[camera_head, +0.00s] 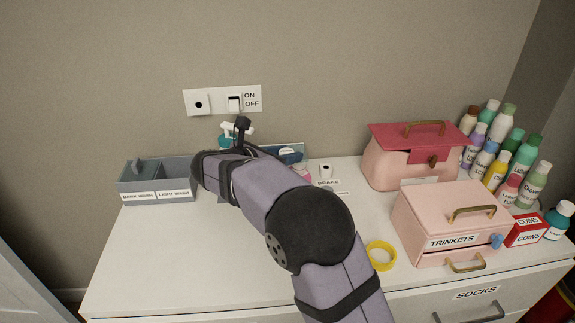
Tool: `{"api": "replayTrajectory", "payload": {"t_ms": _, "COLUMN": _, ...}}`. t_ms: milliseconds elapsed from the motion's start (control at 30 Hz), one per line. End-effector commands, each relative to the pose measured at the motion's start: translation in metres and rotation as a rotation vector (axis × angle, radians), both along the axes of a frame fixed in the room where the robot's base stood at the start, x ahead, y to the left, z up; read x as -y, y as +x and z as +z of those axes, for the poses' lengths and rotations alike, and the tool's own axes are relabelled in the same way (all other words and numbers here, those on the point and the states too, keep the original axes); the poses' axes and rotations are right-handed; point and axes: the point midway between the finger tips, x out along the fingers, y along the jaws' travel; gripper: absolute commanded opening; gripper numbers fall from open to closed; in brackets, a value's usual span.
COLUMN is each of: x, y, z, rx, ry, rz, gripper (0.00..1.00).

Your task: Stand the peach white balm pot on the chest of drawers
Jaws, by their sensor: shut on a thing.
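The white chest of drawers (150,260) fills the lower part of the view, with its top seen from above. My arm reaches across it from the bottom edge toward the back left. My gripper's fingers are hidden behind my own arm, so what lies between them does not show. No whole peach white balm pot can be made out. A small pinkish thing (302,171) shows just right of my arm near the back; I cannot tell whether it is the pot.
A grey two-part bin (158,199) stands at the back left. A yellow tape ring (381,256), a pink trinkets box (425,224), a pink case (390,165), a red coins box (526,229) and several bottles (495,174) crowd the right. The front left top is clear.

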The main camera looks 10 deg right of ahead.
Motion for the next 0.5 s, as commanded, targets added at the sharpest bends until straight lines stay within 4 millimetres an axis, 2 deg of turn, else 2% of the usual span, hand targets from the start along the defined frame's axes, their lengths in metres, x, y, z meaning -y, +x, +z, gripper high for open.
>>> {"api": "replayTrajectory", "payload": {"t_ms": 267, "x": -0.018, "y": -0.002, "z": 0.020, "rx": 0.000, "ry": 0.000, "rz": 0.030, "gripper": 0.08}}
{"api": "replayTrajectory", "payload": {"t_ms": 500, "x": -0.062, "y": -0.010, "z": 0.042, "rx": -0.003, "ry": -0.002, "rz": 0.109, "gripper": 0.08}}
